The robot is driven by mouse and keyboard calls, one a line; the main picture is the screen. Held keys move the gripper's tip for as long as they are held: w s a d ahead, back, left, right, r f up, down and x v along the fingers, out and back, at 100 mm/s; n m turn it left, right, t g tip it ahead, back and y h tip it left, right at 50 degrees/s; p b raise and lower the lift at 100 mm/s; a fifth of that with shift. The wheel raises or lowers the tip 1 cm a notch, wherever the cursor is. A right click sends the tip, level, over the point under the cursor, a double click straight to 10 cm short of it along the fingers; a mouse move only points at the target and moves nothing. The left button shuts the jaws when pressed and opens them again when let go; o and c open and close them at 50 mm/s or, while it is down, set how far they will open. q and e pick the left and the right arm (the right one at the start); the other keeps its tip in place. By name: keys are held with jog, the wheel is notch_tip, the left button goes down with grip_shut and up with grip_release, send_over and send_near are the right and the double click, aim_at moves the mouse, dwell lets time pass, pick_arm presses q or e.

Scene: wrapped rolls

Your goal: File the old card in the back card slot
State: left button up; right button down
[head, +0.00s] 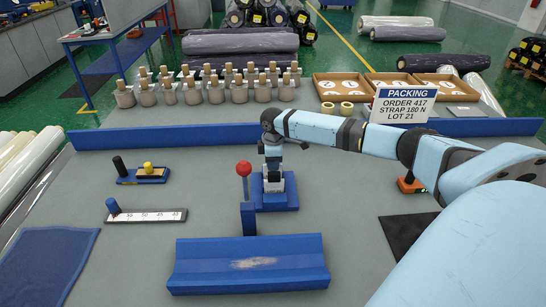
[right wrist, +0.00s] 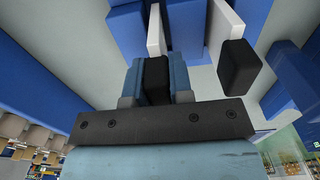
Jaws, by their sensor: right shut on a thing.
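My right gripper (head: 273,160) points down over the blue card holder (head: 290,199) in the middle of the table. It is shut on the black grip (right wrist: 155,80) of a white card (right wrist: 153,28), which I take to be the old card. In the right wrist view the white card reaches in among the blue walls of the holder; how deep it sits is hidden. A second white card (right wrist: 223,25) with a black grip (right wrist: 240,68) is beside it, apart from my fingers. Card markings are not readable. My left gripper is not in view.
A red ball-topped lever (head: 243,169) stands just left of the holder. A blue trough (head: 205,262) lies in front. A ruler strip (head: 150,216) and a small blue stand (head: 130,181) are at left. A packing sign (head: 403,105) stands behind my right arm.

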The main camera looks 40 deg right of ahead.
dwell(0.3)
jog(key=shift+f, duration=0.35)
jog(key=c, duration=0.9)
grip_release()
jog(key=shift+c, duration=0.2)
notch_tip(320, 180, up, 14)
